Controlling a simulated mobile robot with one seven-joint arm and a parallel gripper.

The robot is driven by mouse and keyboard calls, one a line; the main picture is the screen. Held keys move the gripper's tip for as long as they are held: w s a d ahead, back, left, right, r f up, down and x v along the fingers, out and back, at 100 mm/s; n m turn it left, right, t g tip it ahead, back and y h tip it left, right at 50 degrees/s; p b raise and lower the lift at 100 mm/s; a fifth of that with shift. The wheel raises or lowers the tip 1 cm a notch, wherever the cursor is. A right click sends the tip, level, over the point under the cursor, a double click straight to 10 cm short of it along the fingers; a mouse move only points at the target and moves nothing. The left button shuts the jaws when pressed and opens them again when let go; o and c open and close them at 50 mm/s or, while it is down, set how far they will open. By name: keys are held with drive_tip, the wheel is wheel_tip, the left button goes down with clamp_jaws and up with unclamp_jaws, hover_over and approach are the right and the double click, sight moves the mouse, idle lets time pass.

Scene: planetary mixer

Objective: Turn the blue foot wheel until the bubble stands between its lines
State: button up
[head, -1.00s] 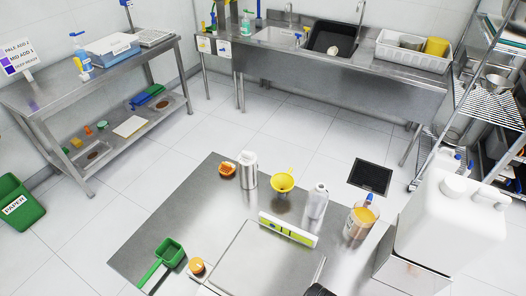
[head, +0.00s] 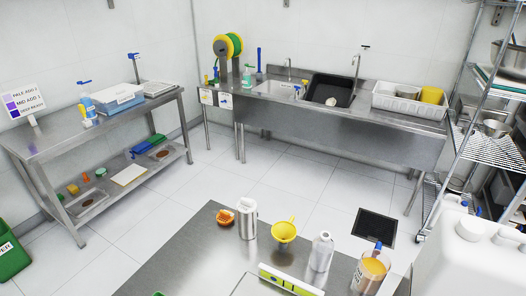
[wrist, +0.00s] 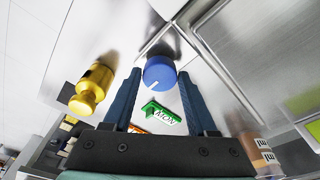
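The blue foot wheel (wrist: 160,74), a round knob with a white mark on its face, shows in the wrist view under a steel body. My gripper (wrist: 159,76) is open, with one dark finger to each side of the wheel near its tips. I cannot tell whether either finger touches it. In the head view a yellow-green level (head: 290,281) stands at the bottom edge, beside a steel plate (head: 258,286) that is mostly cut off. Its bubble and lines are too small to read. My gripper is not in the head view.
A brass knob-like part (wrist: 92,88) is left of my fingers in the wrist view. A white can (head: 465,250) stands at right.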

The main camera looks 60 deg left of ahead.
clamp_jaws()
drive_tip(key=shift+d+r+n+p, duration=0.1)
drive_tip(key=shift+r+n+p, duration=0.05)
drive_tip(key=shift+n+p, duration=0.65)
drive_tip(key=shift+f+n+y, duration=0.2)
drive_tip(key=shift+n+y, duration=0.2)
drive_tip(key=shift+n, duration=1.1)
drive_tip(key=shift+p, duration=0.3)
drive_tip(key=shift+r+n+p, duration=0.15)
drive_tip(key=shift+n+p, duration=0.25)
drive_tip(key=shift+n, duration=0.4)
drive_tip(key=n, duration=0.3)
drive_tip(key=shift+y+p, duration=0.3)
drive_tip(key=shift+p, duration=0.05)
